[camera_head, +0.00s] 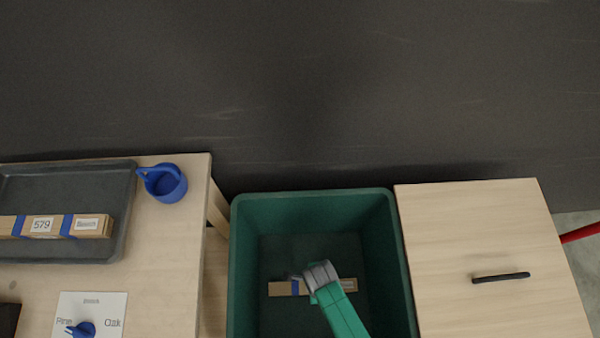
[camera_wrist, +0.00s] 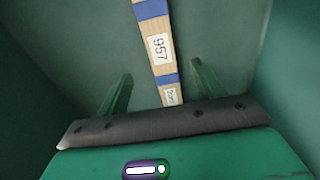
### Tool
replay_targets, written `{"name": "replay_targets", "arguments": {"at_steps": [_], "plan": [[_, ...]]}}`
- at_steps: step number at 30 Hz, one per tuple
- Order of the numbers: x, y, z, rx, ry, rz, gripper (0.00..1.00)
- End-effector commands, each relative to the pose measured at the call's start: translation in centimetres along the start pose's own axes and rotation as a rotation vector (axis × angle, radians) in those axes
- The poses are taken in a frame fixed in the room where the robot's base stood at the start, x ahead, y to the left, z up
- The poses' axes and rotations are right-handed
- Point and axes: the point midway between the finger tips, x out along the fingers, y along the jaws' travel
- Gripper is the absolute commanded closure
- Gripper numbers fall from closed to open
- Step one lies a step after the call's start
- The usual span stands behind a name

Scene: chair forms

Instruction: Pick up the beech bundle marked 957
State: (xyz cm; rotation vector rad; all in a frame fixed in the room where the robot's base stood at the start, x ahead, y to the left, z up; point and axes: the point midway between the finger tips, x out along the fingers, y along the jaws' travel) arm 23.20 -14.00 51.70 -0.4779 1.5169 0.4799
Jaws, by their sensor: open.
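The beech bundle marked 957 (camera_wrist: 154,28) lies on the floor of the green bin (camera_head: 240,270). It is a light wood bundle with blue bands and white labels. In the head view the bundle (camera_head: 282,289) is partly hidden behind my arm. My gripper (camera_wrist: 158,82) is open above the bundle, inside the bin. In the wrist view the bundle runs between my two green fingers, which stand apart on either side of it. The bundle's near end is hidden by my gripper body.
On the left table, a dark tray (camera_head: 124,220) holds a bundle marked 579 (camera_head: 90,227). A blue cup (camera_head: 166,185) and a card (camera_head: 108,305) with a blue pointer knob are there too. Bin walls surround my gripper. A wooden top with a black handle (camera_head: 500,277) stands right.

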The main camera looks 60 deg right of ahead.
Motion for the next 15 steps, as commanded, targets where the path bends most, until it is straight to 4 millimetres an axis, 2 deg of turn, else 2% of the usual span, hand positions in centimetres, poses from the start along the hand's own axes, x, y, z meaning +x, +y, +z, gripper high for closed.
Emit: {"name": "replay_targets", "arguments": {"at_steps": [1, 8, 13, 15], "plan": [[1.4, 0.0, 0.0, 0.002, 0.000, 0.001, 0.33], [1.4, 0.0, 0.0, 0.002, 0.001, 0.001, 0.33], [3.7, 0.0, 0.0, 0.001, 0.001, 0.001, 0.33], [4.0, 0.0, 0.0, 0.001, 0.000, 0.001, 0.33]]}}
